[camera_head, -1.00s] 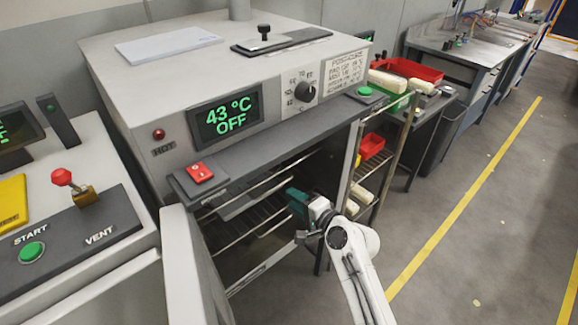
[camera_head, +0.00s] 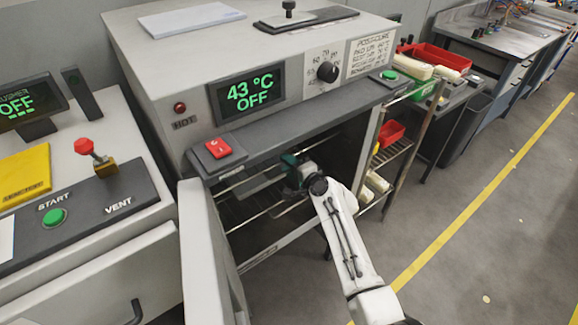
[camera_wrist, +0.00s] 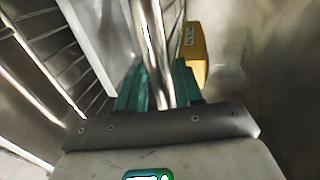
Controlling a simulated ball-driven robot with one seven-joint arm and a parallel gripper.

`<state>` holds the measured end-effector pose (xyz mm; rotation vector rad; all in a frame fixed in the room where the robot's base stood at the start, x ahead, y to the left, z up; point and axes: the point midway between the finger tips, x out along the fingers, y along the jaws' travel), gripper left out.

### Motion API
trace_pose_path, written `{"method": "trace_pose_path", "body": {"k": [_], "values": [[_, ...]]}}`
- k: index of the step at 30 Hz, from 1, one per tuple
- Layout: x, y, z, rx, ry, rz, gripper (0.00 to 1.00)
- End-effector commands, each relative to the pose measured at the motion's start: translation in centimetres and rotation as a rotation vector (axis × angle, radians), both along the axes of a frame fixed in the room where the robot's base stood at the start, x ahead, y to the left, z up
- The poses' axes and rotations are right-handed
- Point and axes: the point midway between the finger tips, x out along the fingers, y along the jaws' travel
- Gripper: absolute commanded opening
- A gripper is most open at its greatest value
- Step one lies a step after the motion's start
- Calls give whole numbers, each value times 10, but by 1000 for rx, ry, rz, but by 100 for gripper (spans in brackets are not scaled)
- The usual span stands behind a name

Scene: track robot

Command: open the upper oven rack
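The oven (camera_head: 150,110) stands with its door (camera_head: 205,255) swung open to the left. The upper rack (camera_head: 262,186), a wire shelf, is inside the dark chamber near the top. My gripper (camera_head: 291,163) reaches into the opening at the right of the upper rack, just under the top ledge. In the wrist view, the two teal fingers of my gripper (camera_wrist: 160,78) stand apart on either side of a shiny metal bar (camera_wrist: 153,40). The bar runs between the fingers; whether they touch it I cannot tell. Rack wires (camera_wrist: 50,75) show at the left.
A yellow labelled block (camera_wrist: 194,50) shows behind the right finger. A lower rack (camera_head: 250,232) is below. A cart with red bins (camera_head: 390,132) stands close to the oven's right side. The vent panel (camera_head: 90,205) is at the left. The floor at right is clear.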

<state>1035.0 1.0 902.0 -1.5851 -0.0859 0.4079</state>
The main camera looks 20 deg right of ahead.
Motion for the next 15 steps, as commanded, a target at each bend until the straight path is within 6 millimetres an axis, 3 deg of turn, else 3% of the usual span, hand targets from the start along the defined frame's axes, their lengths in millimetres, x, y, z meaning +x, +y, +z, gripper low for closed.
{"method": "trace_pose_path", "body": {"k": [6, 15], "values": [[0, 0, 0, 0, 0, 0, 36], [-1, 0, -1, -1, 2, 0, 7]]}}
